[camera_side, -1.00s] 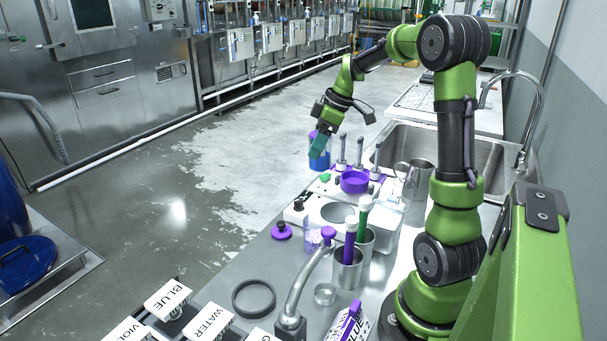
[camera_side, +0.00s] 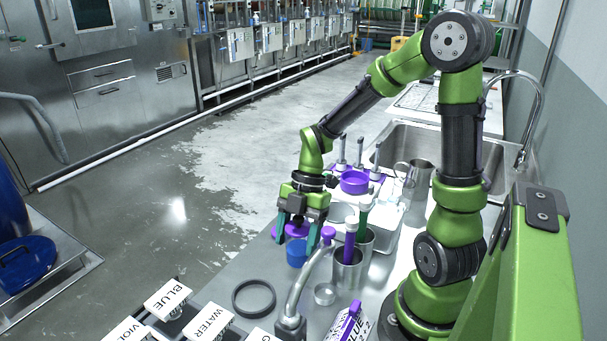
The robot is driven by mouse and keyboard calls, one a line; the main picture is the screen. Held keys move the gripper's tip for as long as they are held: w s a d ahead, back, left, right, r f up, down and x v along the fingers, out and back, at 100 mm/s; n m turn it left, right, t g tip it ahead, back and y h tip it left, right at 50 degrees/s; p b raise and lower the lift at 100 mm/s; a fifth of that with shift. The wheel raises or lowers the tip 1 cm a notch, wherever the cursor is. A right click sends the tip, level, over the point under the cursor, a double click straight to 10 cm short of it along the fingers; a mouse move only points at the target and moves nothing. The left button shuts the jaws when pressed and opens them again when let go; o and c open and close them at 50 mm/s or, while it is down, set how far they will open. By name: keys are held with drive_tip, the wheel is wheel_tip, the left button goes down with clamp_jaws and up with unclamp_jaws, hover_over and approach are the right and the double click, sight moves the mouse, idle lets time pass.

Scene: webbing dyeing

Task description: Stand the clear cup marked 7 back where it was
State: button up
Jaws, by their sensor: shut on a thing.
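My gripper (camera_side: 297,238) points down over the left front part of the bench, with its teal fingers on either side of a cup holding blue (camera_side: 297,253). The fingers are shut on this cup, which looks upright. I cannot read a 7 on it, and I cannot tell whether its base touches the bench.
A purple-topped item (camera_side: 292,230) shows behind the fingers. Close on the right are steel beakers (camera_side: 348,270) with purple and green handled tools, and a curved metal pipe (camera_side: 303,283). A dark ring (camera_side: 254,298) lies in front. A purple dish (camera_side: 354,182) stands behind.

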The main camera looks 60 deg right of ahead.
sight(297, 254)
drive_tip(key=shift+f, duration=2.35)
drive_tip(key=shift+f, duration=0.1)
drive_tip(key=o, duration=1.3)
